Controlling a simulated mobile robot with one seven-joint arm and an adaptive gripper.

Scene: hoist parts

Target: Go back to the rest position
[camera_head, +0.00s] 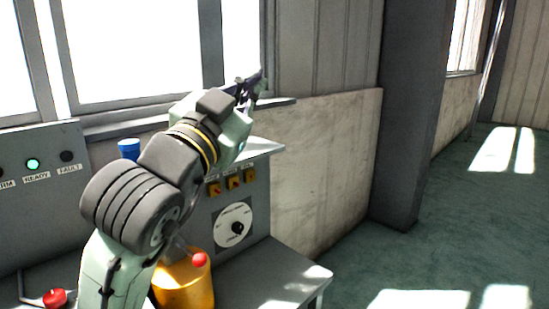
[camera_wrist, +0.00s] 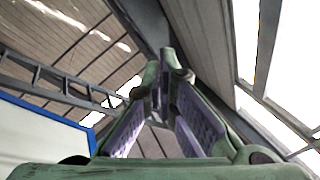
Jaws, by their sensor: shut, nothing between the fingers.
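My gripper (camera_head: 252,86) is raised in front of the window wall, above the control panel, with its fingers pointing up and to the right. In the wrist view my gripper (camera_wrist: 163,62) points up toward the roof beams, and its two fingers come together at the tips. It is shut and holds nothing. My arm covers the middle of the control panel and part of the bench in the head view.
A control panel with a dial (camera_head: 235,228) and orange switches (camera_head: 233,182) stands behind my arm. A yellow container (camera_head: 184,287), a red knob (camera_head: 55,298) and a blue cap (camera_head: 129,148) are close to the arm. Green floor (camera_head: 460,220) at right is clear.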

